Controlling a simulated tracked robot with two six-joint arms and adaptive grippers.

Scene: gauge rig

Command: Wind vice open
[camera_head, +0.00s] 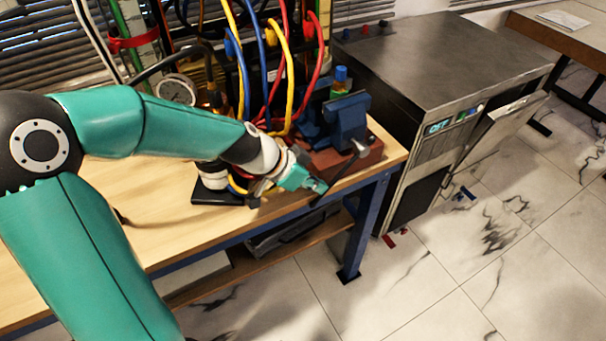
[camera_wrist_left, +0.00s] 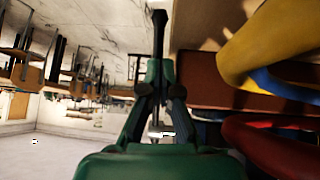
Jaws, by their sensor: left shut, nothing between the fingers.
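The blue vice (camera_head: 346,118) stands on a red-brown block (camera_head: 345,160) at the front right corner of the workbench. Its dark handle bar (camera_head: 342,174) slants down toward the bench's front edge. My left gripper (camera_head: 319,187) is at the lower part of this bar, in front of the block. In the left wrist view the green fingers (camera_wrist_left: 160,90) are shut with nothing between them. A dark bar (camera_wrist_left: 159,38) with a knobbed end shows just beyond the fingertips; I cannot tell whether they touch it. My right gripper is in neither view.
Yellow, blue and red hoses (camera_head: 279,80) hang behind my left forearm and beside the vice. A round gauge (camera_head: 177,90) stands on the wooden workbench (camera_head: 135,240). A grey metal cabinet (camera_head: 440,60) stands right of the bench.

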